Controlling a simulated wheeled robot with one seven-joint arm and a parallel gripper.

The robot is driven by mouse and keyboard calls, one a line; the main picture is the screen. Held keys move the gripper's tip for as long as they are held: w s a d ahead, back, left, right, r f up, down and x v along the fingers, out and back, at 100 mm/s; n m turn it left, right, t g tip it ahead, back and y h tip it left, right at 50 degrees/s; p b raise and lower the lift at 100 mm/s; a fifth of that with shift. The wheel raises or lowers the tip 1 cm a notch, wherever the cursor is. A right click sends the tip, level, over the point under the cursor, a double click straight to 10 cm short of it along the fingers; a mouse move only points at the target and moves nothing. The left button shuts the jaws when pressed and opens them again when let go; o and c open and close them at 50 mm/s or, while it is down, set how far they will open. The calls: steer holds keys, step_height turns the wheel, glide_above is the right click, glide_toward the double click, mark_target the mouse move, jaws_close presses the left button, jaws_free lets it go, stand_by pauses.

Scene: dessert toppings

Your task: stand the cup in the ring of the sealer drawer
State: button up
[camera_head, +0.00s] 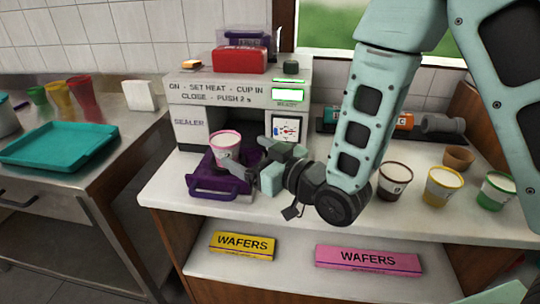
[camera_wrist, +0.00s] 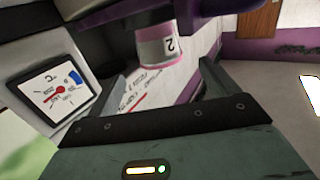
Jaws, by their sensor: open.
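The cup (camera_head: 226,143) is white with a pink rim and stands about upright over the purple sealer drawer (camera_head: 226,192), which is pulled out of the sealer (camera_head: 190,127). In the wrist view the cup (camera_wrist: 156,44) shows a pink band and the number 2. My gripper (camera_head: 240,163) is open at the cup's right front side, its fingers close to the cup. I cannot tell whether they touch it. The ring and the cup's base are hidden, so how deep the cup sits cannot be told.
Several topping cups, including a brown-rimmed one (camera_head: 395,180) and a yellow one (camera_head: 442,186), stand at the right of the counter. A dial (camera_head: 287,130) is on the sealer's front. A teal tray (camera_head: 60,144) lies on the left table. Wafer boxes (camera_head: 242,246) sit on the shelf below.

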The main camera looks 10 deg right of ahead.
steer(key=p+v, duration=0.5)
steer(key=p, duration=0.5)
steer(key=shift+s+d+r, duration=0.15)
steer(key=s+d+r+g+h, duration=0.2)
steer(key=s+r+g+h, duration=0.3)
steer(key=s, duration=0.5)
steer(key=s+d+r+g+h, duration=0.3)
steer(key=s+r+g+h, duration=0.2)
steer(key=s+g, duration=0.3)
steer(key=s, duration=0.3)
steer(key=shift+r+g, duration=0.3)
steer(key=shift+g, duration=0.1)
